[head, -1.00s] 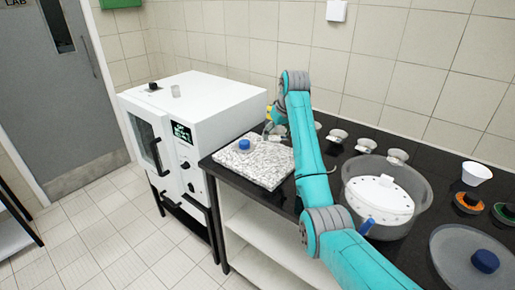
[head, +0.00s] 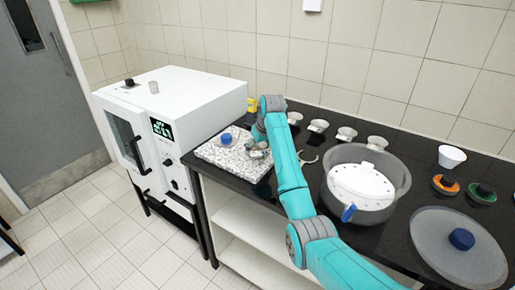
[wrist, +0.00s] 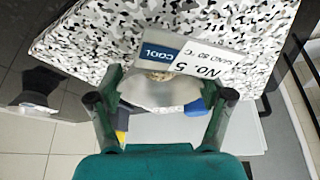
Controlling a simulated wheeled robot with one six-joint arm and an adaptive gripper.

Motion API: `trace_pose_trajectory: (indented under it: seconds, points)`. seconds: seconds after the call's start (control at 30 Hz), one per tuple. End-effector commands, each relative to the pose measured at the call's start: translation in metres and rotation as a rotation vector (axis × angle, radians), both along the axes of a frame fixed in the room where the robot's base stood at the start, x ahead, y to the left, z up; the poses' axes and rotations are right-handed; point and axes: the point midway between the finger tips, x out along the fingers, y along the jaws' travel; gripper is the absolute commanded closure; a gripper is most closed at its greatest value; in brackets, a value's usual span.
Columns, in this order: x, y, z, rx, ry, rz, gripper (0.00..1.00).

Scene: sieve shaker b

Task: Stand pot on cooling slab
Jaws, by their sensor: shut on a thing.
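The cooling slab (head: 207,153), a speckled black, white and grey plate, lies at the left end of the black bench. It fills the upper part of the wrist view (wrist: 110,40). My gripper (wrist: 160,95) is shut on a small translucent pot (wrist: 155,92) with grainy brown contents. A white label reading "NO. 5 SAND 80 °C" and a blue "COOL" mark show by the pot. In the head view my gripper (head: 258,150) is at the slab's right side, and the pot is small there. I cannot tell whether the pot touches the slab.
A blue knob (head: 226,138) is on the slab's left part. A white oven (head: 175,115) stands left of the bench. Several small dishes (head: 346,133) line the back. A clear bowl (head: 385,205), a round lid (head: 440,255) and a white cup (head: 452,156) are at the right.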

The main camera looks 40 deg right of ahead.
Motion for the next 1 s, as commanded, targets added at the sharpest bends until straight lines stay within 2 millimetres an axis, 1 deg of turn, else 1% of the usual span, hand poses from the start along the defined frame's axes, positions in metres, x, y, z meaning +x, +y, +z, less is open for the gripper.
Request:
trace_pose_trajectory:
  seconds: [0.17, 0.2, 0.27, 0.6, 0.73, 0.87, 1.0]
  points:
    - [0.000, 0.000, -0.002, 0.000, 0.001, 0.000, 0.57]
    - [0.000, 0.000, -0.003, 0.000, 0.001, 0.000, 0.16]
    - [0.000, 0.000, -0.002, 0.000, 0.001, 0.000, 0.01]
    - [0.000, 0.000, -0.002, 0.000, 0.001, 0.000, 0.00]
    - [-0.001, 0.000, 0.004, 0.000, 0.000, 0.000, 0.00]
    - [-0.008, 0.001, 0.020, -0.001, -0.001, 0.000, 0.00]
    - [-0.019, 0.002, 0.046, -0.001, -0.003, 0.000, 0.00]
